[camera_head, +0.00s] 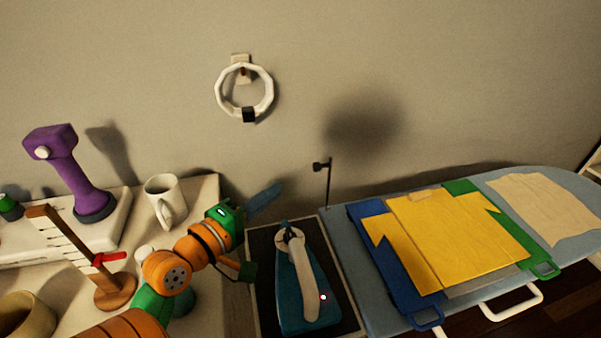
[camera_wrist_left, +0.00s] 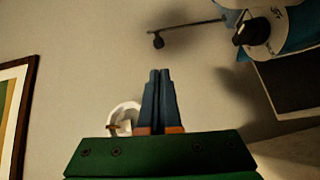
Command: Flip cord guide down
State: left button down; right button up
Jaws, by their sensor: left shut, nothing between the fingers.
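The cord guide (camera_head: 329,180) is a thin dark post with a small clip-like head, standing upright at the back edge of the iron rest (camera_head: 351,316). In the left wrist view the cord guide (camera_wrist_left: 190,27) shows as a dark rod near the top, above and to the right of the fingertips. My left gripper (camera_head: 276,188) is left of the cord guide and apart from it. Its blue fingers (camera_wrist_left: 160,73) are together with nothing between them. My right gripper is in neither view.
A teal iron (camera_head: 290,303) lies on the rest in front of the guide. A white ring (camera_head: 221,95) hangs on the wall. A folded yellow shirt (camera_head: 455,240) lies on the ironing board at right. A white mug (camera_head: 160,190) and purple device (camera_head: 70,175) stand at left.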

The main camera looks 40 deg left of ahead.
pick_arm(q)
jog(key=w+p, duration=0.1)
jog(key=w, duration=0.8)
jog(key=shift+w+d+f+p, duration=0.2)
jog(key=shift+w+f+p, duration=0.15)
jog(key=shift+w+f, duration=0.1)
